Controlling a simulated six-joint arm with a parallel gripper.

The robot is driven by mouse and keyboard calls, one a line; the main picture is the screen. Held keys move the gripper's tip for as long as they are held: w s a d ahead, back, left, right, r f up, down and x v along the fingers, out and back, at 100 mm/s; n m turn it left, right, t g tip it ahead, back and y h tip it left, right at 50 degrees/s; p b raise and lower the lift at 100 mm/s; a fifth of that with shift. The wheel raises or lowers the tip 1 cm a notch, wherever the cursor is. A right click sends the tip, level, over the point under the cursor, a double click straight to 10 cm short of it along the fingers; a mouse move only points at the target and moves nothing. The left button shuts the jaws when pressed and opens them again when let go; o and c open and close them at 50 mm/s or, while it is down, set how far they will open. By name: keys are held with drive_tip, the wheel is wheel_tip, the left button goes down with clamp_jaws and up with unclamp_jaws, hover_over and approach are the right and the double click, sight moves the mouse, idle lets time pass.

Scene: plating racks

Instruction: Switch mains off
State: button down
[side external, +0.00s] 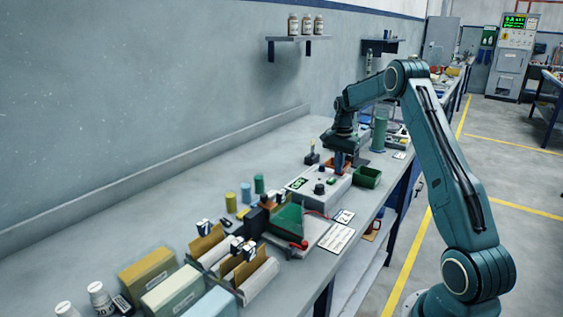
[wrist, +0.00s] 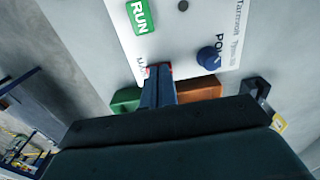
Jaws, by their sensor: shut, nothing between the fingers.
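The white power unit (side external: 335,193) stands on the bench below my gripper. My gripper (side external: 340,171) is shut and empty, pointing down at the unit's far end. In the wrist view its fingertips (wrist: 158,68) are over the panel edge, beside lettering that starts with M. Small red parts show around the fingertips, maybe the mains switch; the fingers hide most of it. I cannot tell whether they touch it or which way it is set.
A green tray (side external: 367,177) stands right of the unit. A dark block with a knob (side external: 312,157) is behind it. A brown block (wrist: 200,90) shows beyond the fingers. Left along the bench are a green wedge (side external: 286,222), cylinders and boxes (side external: 147,272).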

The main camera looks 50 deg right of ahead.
drive_tip(key=shift+s+f, duration=0.15)
drive_tip(key=shift+s, duration=0.25)
drive_tip(key=shift+w+r, duration=0.1)
drive_tip(key=shift+r, duration=0.85)
wheel_tip(320, 180, up, 12)
drive_tip(key=shift+r, duration=0.25)
